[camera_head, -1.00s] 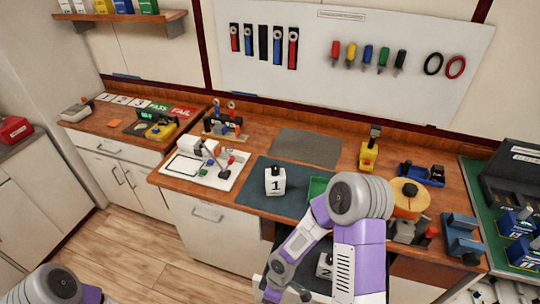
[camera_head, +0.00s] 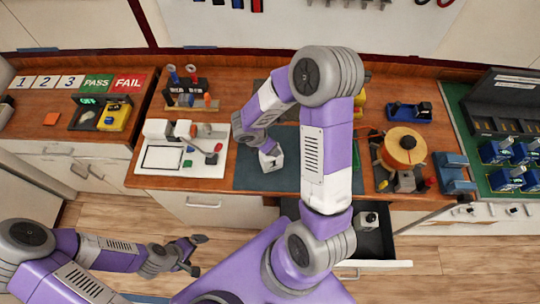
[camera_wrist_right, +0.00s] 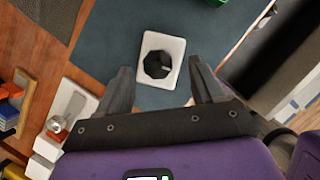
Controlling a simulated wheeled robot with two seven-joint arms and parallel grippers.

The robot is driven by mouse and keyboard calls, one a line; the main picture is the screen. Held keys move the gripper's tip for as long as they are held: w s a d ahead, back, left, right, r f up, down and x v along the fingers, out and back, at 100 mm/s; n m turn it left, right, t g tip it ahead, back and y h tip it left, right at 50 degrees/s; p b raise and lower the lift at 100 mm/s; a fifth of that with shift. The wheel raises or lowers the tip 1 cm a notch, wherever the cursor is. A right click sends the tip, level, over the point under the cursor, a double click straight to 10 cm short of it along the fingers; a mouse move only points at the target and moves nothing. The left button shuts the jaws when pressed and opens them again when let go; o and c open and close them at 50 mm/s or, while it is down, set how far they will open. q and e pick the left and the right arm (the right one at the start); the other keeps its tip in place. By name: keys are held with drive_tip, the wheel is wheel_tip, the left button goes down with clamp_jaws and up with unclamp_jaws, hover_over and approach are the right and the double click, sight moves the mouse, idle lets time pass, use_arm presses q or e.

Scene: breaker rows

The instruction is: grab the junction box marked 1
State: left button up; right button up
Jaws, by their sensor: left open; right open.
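The junction box marked 1 (camera_head: 271,161) is a small white box on the dark mat (camera_head: 245,178); its number is not readable now. In the head view my right arm hides most of this gripper. My left gripper (camera_head: 200,255) is open and empty, low over the floor in front of the cabinets.
An open drawer (camera_head: 400,247) below the counter holds another white box (camera_head: 368,220). A white board (camera_head: 155,166) with small parts lies left of the mat. An orange spool (camera_head: 404,146) and blue-grey holder (camera_head: 454,172) stand to the right. A green mat (camera_head: 466,128) carries blue boxes.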

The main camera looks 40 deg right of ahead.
sight(271, 158)
drive_tip(key=x, duration=0.3)
drive_tip(key=shift+w+d+f, duration=0.15)
drive_tip(key=shift+f, duration=0.05)
drive_tip(key=shift+c, duration=0.2)
clamp_jaws()
drive_tip(key=shift+r, duration=0.1)
